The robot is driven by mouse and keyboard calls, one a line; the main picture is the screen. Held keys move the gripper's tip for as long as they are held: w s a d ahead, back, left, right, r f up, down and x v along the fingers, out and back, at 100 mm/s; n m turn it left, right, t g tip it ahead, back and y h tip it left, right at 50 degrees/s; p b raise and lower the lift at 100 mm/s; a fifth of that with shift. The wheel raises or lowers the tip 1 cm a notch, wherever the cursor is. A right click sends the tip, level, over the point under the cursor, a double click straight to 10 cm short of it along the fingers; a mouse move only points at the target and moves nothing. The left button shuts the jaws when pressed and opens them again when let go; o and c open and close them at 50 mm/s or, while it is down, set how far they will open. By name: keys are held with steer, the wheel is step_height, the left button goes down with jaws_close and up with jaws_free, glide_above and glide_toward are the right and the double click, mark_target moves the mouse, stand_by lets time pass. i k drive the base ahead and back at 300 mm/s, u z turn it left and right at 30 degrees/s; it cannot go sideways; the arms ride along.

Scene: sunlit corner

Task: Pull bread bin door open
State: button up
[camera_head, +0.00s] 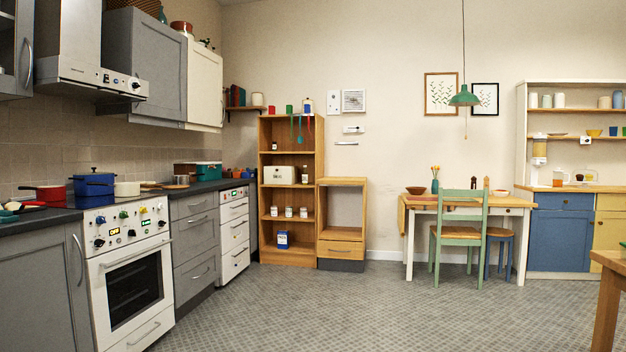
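No thing in the head view is clearly a bread bin. A green box (207,169) with a brownish side stands at the back of the dark counter on the left and may be the bread bin. It is small and far off, so I cannot tell whether it has a door or whether that is shut. A cream box-shaped thing (279,175) on the wooden shelf unit is another candidate; it may be a toaster. My gripper is not in view.
The patterned floor (300,310) is clear in the middle. A white oven (127,285) and grey cabinets line the left. A wooden shelf unit (291,158) stands at the back. A green chair (458,235) is at a table on the right. A wooden table edge (608,262) shows at lower right.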

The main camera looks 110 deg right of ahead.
mark_target(272, 175)
steer(key=z, duration=3.7)
steer(key=i, duration=1.5)
steer(key=z, duration=0.45)
steer(key=i, duration=3.7)
steer(key=u, duration=0.6)
steer(key=i, duration=1.9)
steer(key=u, duration=1.25)
steer(key=i, duration=1.5)
steer(key=u, duration=0.5)
